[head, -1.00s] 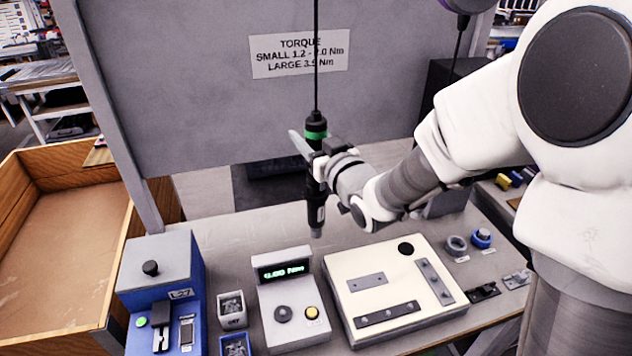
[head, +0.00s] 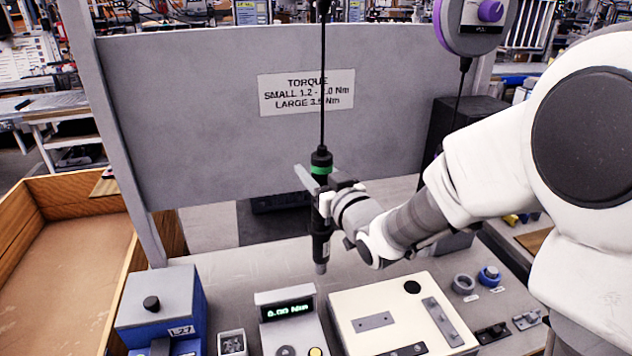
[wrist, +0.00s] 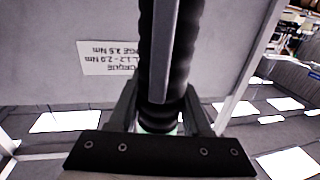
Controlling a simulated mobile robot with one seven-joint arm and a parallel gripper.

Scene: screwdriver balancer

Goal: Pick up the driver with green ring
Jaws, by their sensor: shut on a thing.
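The driver with the green ring (head: 321,170) hangs upright from a dark cable in the middle of the head view, its black body reaching down to a grey tip. My gripper (head: 318,190) comes in from the right and is shut on the driver's body just below the green ring. In the wrist view the black driver body (wrist: 172,50) stands between my gripper's fingers (wrist: 160,112). The fingers' far side is partly hidden. The driver's tip is above the bench, apart from it.
Below are a cream fixture plate (head: 375,322), a torque display box (head: 287,310) and a blue-and-grey box (head: 160,305). A grey panel (head: 200,100) with a torque sign (head: 306,92) stands behind. A purple balancer reel (head: 475,20) hangs at top right. A wooden crate (head: 60,185) is at left.

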